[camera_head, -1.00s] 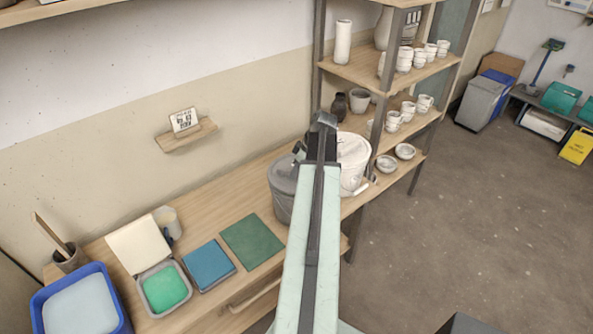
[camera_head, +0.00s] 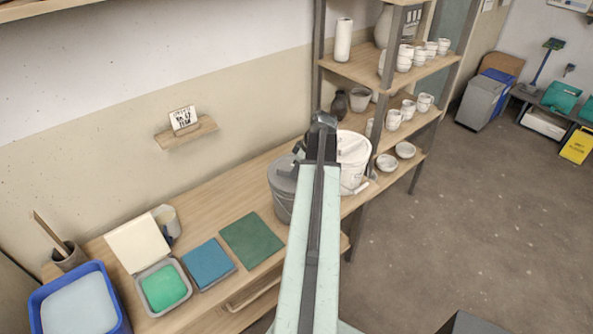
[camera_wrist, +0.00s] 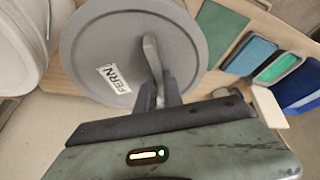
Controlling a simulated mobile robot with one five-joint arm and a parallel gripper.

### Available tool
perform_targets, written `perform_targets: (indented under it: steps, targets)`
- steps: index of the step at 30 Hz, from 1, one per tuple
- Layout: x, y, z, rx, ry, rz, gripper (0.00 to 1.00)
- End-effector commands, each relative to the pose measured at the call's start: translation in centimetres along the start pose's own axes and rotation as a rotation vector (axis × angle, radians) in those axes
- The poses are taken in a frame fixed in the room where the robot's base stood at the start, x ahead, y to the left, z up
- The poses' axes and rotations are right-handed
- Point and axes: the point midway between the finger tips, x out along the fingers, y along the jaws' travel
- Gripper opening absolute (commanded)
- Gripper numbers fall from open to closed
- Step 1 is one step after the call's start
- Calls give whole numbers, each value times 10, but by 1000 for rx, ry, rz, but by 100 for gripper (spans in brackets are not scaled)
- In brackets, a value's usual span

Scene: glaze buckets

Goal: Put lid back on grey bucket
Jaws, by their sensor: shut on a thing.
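The grey bucket (camera_head: 284,205) stands on the wooden bench, partly behind my arm in the head view. Its round grey lid (camera_head: 281,178) shows over the bucket's top. In the wrist view the lid (camera_wrist: 90,50) fills the upper middle, with a white label reading "FERN". My gripper (camera_wrist: 159,88) is shut on the lid's upright handle (camera_wrist: 151,55). The lid hides the bucket in the wrist view, and I cannot tell whether it is fully seated on the rim.
A white bucket (camera_head: 353,165) stands close to the right of the grey one. A green mat (camera_head: 251,240), a blue square (camera_head: 209,265) and an open box with a green pad (camera_head: 164,287) lie to the left. A shelf post (camera_head: 319,60) rises behind.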

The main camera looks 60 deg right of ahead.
Motion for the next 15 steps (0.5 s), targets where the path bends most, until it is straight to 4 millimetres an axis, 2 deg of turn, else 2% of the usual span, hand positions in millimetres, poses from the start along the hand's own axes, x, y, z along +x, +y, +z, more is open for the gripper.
perform_targets:
  steps: [6, 7, 9, 10, 15]
  targets:
    - [0, 0, 0, 0, 0, 0, 0]
    - [0, 0, 0, 0, 0, 0, 14]
    - [0, 0, 0, 0, 0, 0, 33]
    - [0, 0, 0, 0, 0, 0, 37]
    - [0, 0, 0, 0, 0, 0, 37]
